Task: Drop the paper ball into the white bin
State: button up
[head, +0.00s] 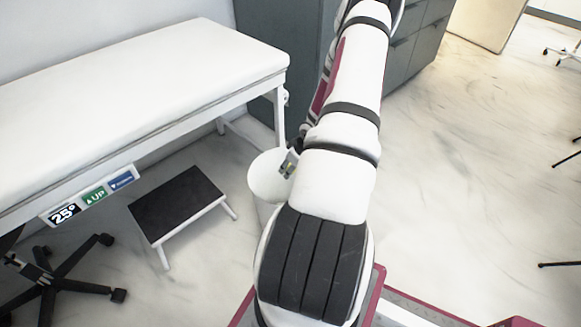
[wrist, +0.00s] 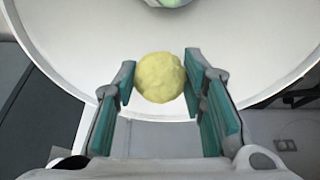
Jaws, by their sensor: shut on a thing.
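The paper ball (wrist: 160,77) is pale yellow and round. In the wrist view my gripper (wrist: 158,84) is shut on it, with the ball between the teal finger pads. The white bin (head: 266,182) stands on the floor in the head view, partly hidden by my arm. Its pale interior and curved rim (wrist: 286,88) fill much of the wrist view behind the ball. In the head view, part of my gripper (head: 290,163) shows at the bin's right side by the rim. The ball cannot be made out there.
A green and white item (wrist: 172,3) shows at the wrist view's top edge. A white exam table (head: 130,85) stands left of the bin, with a black-topped step stool (head: 178,203) beside it. Grey cabinets (head: 415,45) stand behind. The marble floor at right is mostly clear.

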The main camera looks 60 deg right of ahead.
jog(key=o, duration=0.7)
jog(key=shift+o, duration=0.2)
jog(key=shift+r, duration=0.1)
jog(key=v, duration=1.2)
jog(key=shift+w, duration=0.1)
